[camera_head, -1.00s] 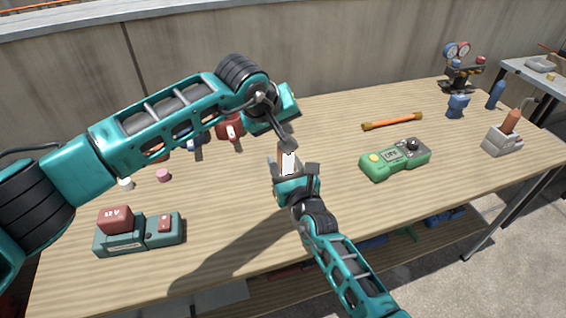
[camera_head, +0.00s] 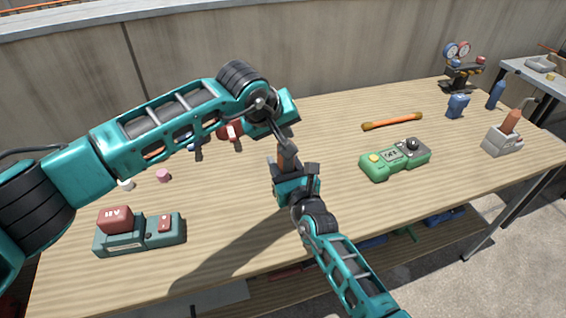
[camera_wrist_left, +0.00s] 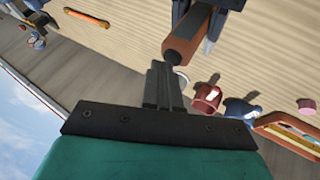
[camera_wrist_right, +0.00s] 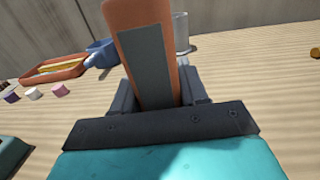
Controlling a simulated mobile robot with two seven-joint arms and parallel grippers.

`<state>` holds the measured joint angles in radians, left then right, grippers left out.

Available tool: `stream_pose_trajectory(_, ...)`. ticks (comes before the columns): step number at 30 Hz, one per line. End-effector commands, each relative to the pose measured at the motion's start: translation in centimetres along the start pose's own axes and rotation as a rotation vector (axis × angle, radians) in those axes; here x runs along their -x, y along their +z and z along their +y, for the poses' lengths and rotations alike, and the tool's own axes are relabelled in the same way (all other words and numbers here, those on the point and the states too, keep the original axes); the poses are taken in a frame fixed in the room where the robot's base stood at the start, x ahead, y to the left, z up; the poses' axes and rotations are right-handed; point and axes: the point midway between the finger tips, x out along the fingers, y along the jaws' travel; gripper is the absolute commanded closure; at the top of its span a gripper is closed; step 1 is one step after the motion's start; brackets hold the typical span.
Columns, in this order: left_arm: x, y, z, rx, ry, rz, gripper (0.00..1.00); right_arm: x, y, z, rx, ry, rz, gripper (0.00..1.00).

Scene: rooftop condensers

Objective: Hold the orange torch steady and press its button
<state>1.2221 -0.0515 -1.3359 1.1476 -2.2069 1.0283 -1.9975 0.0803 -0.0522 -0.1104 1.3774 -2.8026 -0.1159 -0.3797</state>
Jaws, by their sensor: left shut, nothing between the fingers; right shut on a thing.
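The orange torch (camera_wrist_right: 142,45) stands upright in my right gripper (camera_wrist_right: 158,95), which is shut on its body; a grey panel shows on its side. In the head view it shows as a small orange-brown piece (camera_head: 288,161) between the right gripper's fingers, mostly hidden. My left gripper (camera_head: 290,147) is shut and empty, directly above the torch's upper end. In the left wrist view, the left fingertips (camera_wrist_left: 160,66) are beside the dark button (camera_wrist_left: 172,57) on the torch's end. I cannot tell whether they touch it.
A green meter (camera_head: 395,159) lies right of the arms, and an orange tube (camera_head: 392,121) lies behind it. A charger with a red battery (camera_head: 116,218) is at the left. Red (camera_wrist_left: 206,98) and blue (camera_wrist_left: 241,109) containers stand beyond the torch. The front-right tabletop is clear.

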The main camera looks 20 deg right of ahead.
Motion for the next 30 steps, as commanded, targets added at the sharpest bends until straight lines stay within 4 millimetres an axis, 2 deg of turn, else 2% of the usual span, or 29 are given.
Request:
stream_pose_trajectory(17, 0.9, -0.5, 0.5, 0.0, 0.0, 0.0, 1.0, 0.0, 0.0, 0.0, 0.0, 0.0, 0.001, 0.97)
stream_pose_trajectory(30, 4.3, -2.4, 2.3, 0.0, 0.001, 0.002, 1.0, 0.0, 0.0, 0.0, 0.0, 0.0, 0.0, 0.97)
